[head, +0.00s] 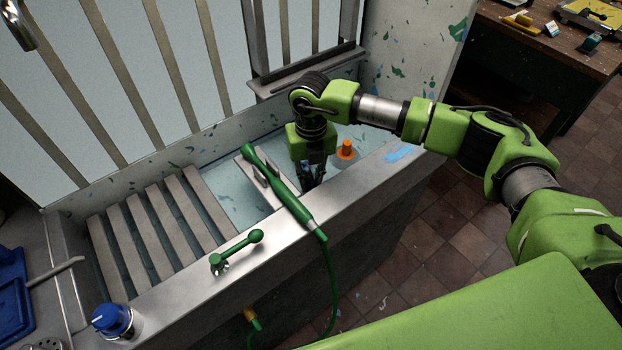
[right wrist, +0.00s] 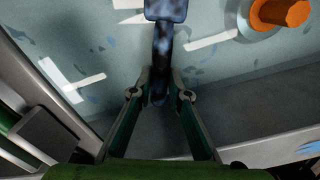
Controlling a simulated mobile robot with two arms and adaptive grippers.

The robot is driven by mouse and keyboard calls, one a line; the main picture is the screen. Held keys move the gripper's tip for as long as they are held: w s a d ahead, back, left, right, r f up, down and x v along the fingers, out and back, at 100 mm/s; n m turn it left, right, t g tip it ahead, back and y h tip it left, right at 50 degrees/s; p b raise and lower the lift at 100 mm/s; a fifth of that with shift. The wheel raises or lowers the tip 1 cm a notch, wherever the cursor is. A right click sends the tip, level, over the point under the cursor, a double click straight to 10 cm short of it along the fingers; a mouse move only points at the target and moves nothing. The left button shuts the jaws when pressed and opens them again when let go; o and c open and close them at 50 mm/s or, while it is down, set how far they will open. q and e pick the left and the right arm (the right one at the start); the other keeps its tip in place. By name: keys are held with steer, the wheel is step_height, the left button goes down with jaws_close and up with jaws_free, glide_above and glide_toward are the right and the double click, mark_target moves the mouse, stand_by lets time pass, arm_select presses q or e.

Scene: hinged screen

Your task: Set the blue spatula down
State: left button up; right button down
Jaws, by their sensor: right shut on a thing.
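My right gripper (head: 312,182) reaches down inside the metal trough, between the green spray wand and the orange-topped piece. In the right wrist view my right gripper (right wrist: 160,98) is shut on the lower end of the blue spatula (right wrist: 163,48). The spatula looks dark blue and mottled, with a wider part at the top edge of that view. In the head view it is mostly hidden by the gripper. I cannot tell whether it touches the trough floor (head: 232,190). My left gripper is not in view.
The green wand (head: 270,175) lies across the trough's front rim (head: 180,298), its hose hanging down. A slatted rack (head: 165,222) covers the left side. An orange-topped piece (head: 346,150) stands right of the gripper.

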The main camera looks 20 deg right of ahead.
steer(key=shift+f, duration=0.1)
steer(key=shift+f+b, duration=0.9)
steer(key=shift+f, duration=0.15)
steer(key=shift+r, duration=0.1)
steer(key=c, duration=1.8)
jaws_free()
steer(key=shift+c, duration=0.2)
steer(key=o, duration=0.3)
steer(key=shift+r+p, duration=2.5)
steer(key=shift+r, duration=1.55)
